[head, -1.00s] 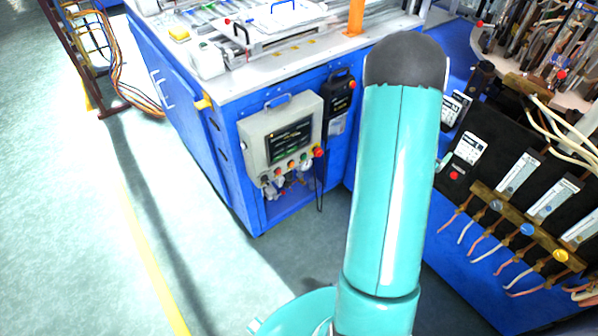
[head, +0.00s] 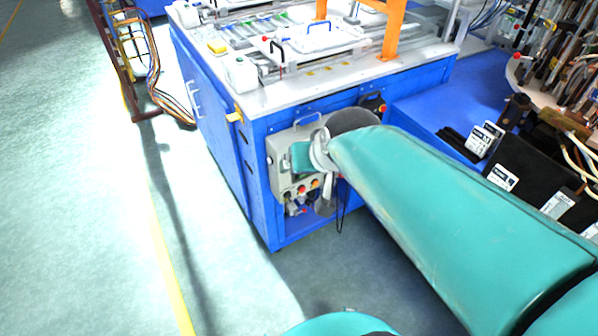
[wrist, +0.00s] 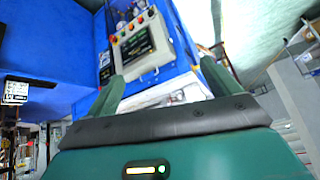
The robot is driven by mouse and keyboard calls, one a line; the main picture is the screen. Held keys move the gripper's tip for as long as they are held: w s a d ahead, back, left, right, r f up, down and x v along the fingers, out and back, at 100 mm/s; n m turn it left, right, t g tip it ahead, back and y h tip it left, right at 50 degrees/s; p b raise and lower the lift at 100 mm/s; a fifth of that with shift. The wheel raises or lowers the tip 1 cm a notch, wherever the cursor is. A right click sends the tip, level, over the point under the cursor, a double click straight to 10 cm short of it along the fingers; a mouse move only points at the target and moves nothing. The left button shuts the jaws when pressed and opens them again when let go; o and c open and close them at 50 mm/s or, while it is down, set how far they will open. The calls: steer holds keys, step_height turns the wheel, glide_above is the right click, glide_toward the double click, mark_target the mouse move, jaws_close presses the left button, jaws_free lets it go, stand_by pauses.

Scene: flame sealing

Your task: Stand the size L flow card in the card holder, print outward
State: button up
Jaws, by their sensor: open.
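In the wrist view my gripper (wrist: 163,72) is open, its two green fingers spread apart with no card seen held between them. In the head view my arm hides most of it in front of the blue cabinet. White printed cards (head: 485,139) stand upright at a low black slotted block (head: 458,143) on the blue bench at the right; this block looks like a card holder. Another white card (head: 503,177) is on the dark panel in front. A white printed card (wrist: 16,92) shows at the left of the wrist view. Which card is size L is too small to read.
A grey control box (head: 283,160) with a screen and coloured buttons is on the blue cabinet (head: 240,170); it also shows in the wrist view (wrist: 140,45). A round table with many tools (head: 560,85) stands at the right. The floor (head: 80,220) at the left is clear.

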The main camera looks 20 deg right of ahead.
steer(key=s+a+r+n+g, duration=0.1)
steer(key=s+a+n, duration=0.1)
steer(key=s, duration=0.6)
steer(key=shift+s+a+r+g, duration=0.15)
steer(key=shift+a+g, duration=0.15)
steer(key=shift+a, duration=0.55)
